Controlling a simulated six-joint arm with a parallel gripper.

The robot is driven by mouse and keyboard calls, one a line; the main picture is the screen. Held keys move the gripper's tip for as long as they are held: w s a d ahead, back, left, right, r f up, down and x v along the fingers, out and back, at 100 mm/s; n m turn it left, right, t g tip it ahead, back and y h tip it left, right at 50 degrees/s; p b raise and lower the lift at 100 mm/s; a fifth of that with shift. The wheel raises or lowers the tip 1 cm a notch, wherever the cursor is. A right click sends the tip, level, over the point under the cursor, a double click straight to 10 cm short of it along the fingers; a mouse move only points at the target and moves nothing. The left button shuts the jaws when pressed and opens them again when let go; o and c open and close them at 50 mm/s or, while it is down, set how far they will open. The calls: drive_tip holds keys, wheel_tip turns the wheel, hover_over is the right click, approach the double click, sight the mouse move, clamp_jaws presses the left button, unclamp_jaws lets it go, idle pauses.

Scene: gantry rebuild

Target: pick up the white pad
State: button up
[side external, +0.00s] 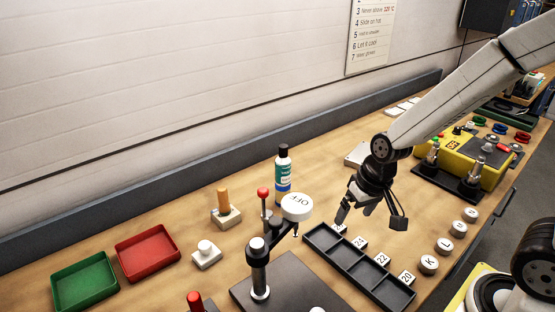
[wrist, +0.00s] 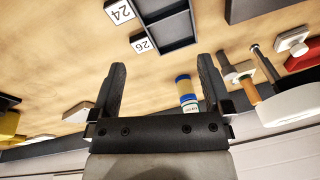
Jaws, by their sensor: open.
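A flat white pad (side external: 357,155) lies on the bench near the wall, behind my gripper in the side view. What seems to be the same pad (wrist: 78,112) shows in the wrist view at the left, outside my left finger and partly hidden by the gripper body. My gripper (side external: 370,217) is open and empty, above the bench on the near side of the pad, beside the dark tray. In the wrist view both fingers (wrist: 162,65) are spread, with bare wood between their tips.
A dark compartment tray (side external: 335,262) with numbered tiles stands below my gripper. A bottle (side external: 283,175) stands left of it, near a post-mounted tool with a white round head (side external: 297,206). A yellow box (side external: 462,160) stands right.

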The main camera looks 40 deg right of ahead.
drive_tip(key=w+a+m+y, duration=0.6)
drive_tip(key=w+a+m, duration=0.35)
drive_tip(key=w, duration=0.45)
drive_tip(key=m+g+y, duration=0.4)
drive_tip(key=m+y, duration=0.1)
drive_tip(key=y, duration=0.2)
hover_over(216, 247)
wheel_tip(216, 247, down, 2)
drive_tip(key=shift+f, duration=0.1)
drive_tip(key=shift+f+t, duration=0.3)
drive_tip(key=shift+f, duration=1.4)
